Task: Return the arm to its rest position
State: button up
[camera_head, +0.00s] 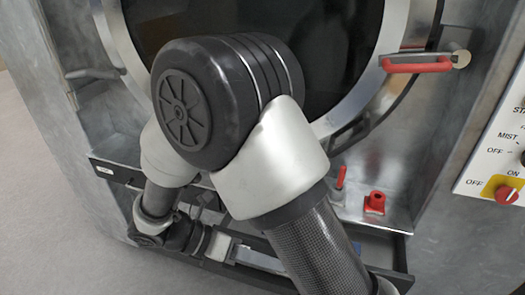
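My arm fills the middle of the view, with its carbon-fibre link at the bottom, a large black-capped elbow at the top and the wrist bent down at the left. My gripper (245,254) seems to lie at the lower middle, low in front of the washer and beside a dark tray or drawer (392,258). My forearm partly covers this area. The fingers are not clear, so I cannot tell whether they are open or shut or hold anything.
The metal washer (400,180) stands close ahead with a round dark window (340,50). A red handle (417,66), a red fitting (375,202) and a control panel (495,160) with a red knob (506,195) are at the right. Bare floor (40,220) shows at the left.

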jog(key=s+d+r+m+t+y, duration=0.15)
jog(key=d+r+m+y, duration=0.35)
jog(key=m, duration=0.5)
jog(key=d+r+m+t+y, duration=0.2)
jog(key=d+r+m+y, duration=0.15)
jog(key=r+m, duration=0.5)
jog(key=s+d+r+m+t+y, duration=0.1)
jog(key=d+r+m+t+y, duration=0.15)
jog(key=d+r+m, duration=0.6)
jog(key=a+r+m+p, duration=0.2)
jog(key=a+r+p, duration=0.2)
jog(key=r+p, duration=0.5)
jog(key=p, duration=0.3)
jog(key=shift+r+g+y, duration=0.15)
jog(key=shift+g+y, duration=0.15)
